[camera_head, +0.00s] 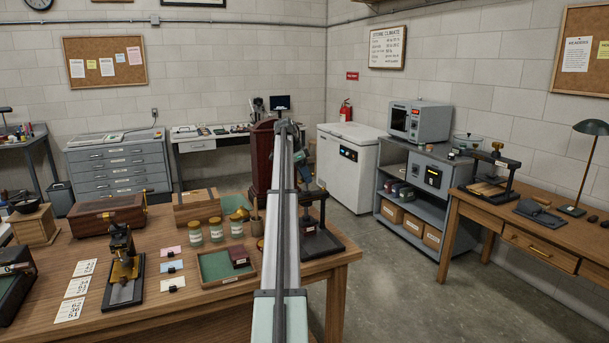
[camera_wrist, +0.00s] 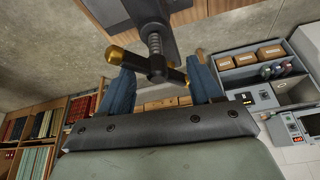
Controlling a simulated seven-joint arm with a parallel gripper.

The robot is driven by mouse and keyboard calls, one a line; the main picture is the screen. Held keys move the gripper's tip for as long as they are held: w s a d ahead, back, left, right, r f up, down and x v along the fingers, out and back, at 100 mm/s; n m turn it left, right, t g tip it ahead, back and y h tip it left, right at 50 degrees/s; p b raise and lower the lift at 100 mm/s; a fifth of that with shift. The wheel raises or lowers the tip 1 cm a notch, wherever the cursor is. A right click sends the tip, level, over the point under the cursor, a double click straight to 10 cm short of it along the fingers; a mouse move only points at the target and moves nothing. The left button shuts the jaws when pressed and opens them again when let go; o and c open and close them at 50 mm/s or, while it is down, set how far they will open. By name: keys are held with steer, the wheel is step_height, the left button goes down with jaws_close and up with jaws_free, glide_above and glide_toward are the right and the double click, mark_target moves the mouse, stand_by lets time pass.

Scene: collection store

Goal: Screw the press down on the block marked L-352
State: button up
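In the wrist view my gripper (camera_wrist: 161,66) has its two dark blue fingers apart, one on each side of the hub of a crossbar handle (camera_wrist: 156,72) with brass ends. The bar spans the gap at a slant; contact with the fingers is unclear. A threaded screw (camera_wrist: 153,44) runs from the handle to the dark frame (camera_wrist: 150,12). In the head view a dark press (camera_head: 321,242) stands at the near table's right end, partly behind my arm. Another screw press (camera_head: 493,178) stands on the right desk with brown pieces under it. No L-352 marking is readable.
The near table (camera_head: 215,300) also holds a green-lined tray (camera_head: 204,281), several jars, a brass instrument (camera_head: 122,262) and wooden boxes. A grey shelf unit (camera_head: 425,207) and a white chest (camera_head: 348,165) stand behind. Open floor (camera_head: 410,300) lies between table and desk.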

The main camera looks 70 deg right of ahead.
jaws_close()
steer(key=shift+w, duration=0.1)
stand_by(0.3)
steer(key=shift+d, duration=0.1)
stand_by(0.9)
steer(key=shift+c, duration=2.4)
jaws_free()
steer(key=shift+w, duration=0.1)
steer(key=o, duration=0.6)
steer(key=v, duration=1.3)
steer(key=shift+a+r, duration=0.2)
steer(key=shift+r, duration=0.2)
